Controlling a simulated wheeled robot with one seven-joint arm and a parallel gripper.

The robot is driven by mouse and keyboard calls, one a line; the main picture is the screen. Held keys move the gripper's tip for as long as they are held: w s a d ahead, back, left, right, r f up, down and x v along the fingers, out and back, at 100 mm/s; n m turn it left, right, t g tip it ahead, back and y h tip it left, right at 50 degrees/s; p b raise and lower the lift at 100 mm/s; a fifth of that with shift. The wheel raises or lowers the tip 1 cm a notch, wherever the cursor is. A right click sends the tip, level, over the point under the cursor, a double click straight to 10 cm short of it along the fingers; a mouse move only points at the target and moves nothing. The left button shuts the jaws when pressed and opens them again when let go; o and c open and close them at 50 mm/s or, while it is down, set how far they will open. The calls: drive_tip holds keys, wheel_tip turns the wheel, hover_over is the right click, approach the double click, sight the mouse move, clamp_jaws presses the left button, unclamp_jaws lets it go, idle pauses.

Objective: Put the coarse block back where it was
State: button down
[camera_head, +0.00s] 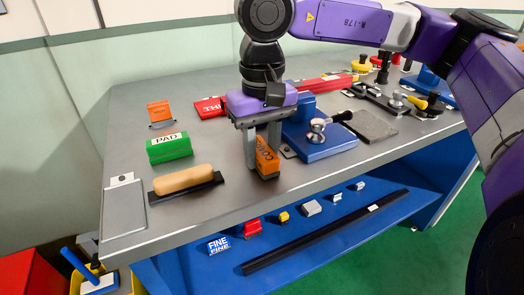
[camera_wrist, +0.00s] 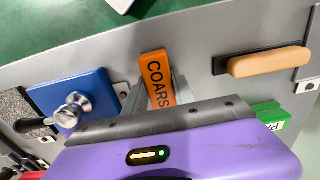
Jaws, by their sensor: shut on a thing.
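The coarse block (camera_head: 267,163) is orange with dark lettering and is held between the fingers of my gripper (camera_head: 262,148). My gripper is shut on it and points down over the front middle of the grey bench top. In the wrist view the block (camera_wrist: 157,75) shows its "COARS" lettering between the fingertips (camera_wrist: 152,95); the rest is hidden behind my gripper. I cannot tell whether its lower end touches the bench. An orange marker (camera_head: 159,111) with small dark text stands at the back left, with a thin dark strip in front of it.
A green PAD block (camera_head: 169,148) and a tan-handled tool (camera_head: 184,180) lie to the left. A blue clamp fixture (camera_head: 318,145) stands close on the right. A red THIN-like labelled piece (camera_head: 209,107) lies behind. The blue lower shelf (camera_head: 330,229) holds several small blocks and a black bar.

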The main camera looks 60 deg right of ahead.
sight(263, 148)
drive_tip(key=shift+f, duration=0.15)
drive_tip(key=c, duration=1)
unclamp_jaws()
drive_tip(key=shift+c, duration=0.2)
wheel_tip(263, 148, up, 12)
drive_tip(key=p, duration=0.2)
drive_tip(key=shift+r, duration=0.2)
